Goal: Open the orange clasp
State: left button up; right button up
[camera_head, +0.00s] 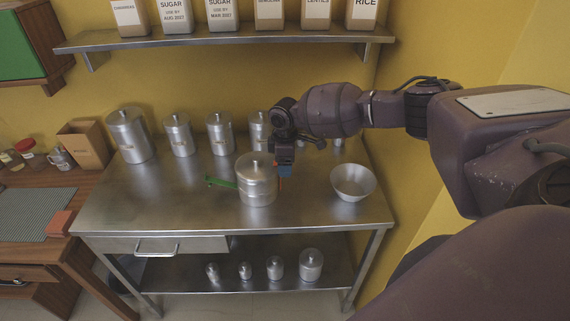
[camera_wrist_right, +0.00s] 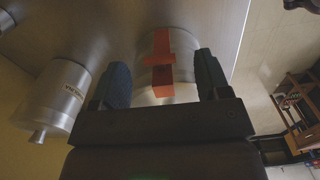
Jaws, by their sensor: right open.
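A steel canister (camera_head: 256,183) with a lidded top stands upright on the steel table. A green handle or clasp (camera_head: 221,183) sticks out from its left side. The orange clasp (camera_head: 280,183) shows as a thin strip on its right side, partly hidden by my right gripper (camera_head: 284,171). In the right wrist view the orange clasp (camera_wrist_right: 160,65) lies between the two open fingers of my right gripper (camera_wrist_right: 160,85), apart from both. The canister's wall shows behind the clasp. My left gripper is not in view.
A row of steel canisters (camera_head: 179,134) stands along the back of the table (camera_head: 150,205). A steel bowl (camera_head: 353,182) is right of the clasped canister. A wall shelf (camera_head: 230,38) hangs above, holding labelled containers. The table's front left is clear.

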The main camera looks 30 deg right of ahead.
jog(key=shift+f, duration=0.45)
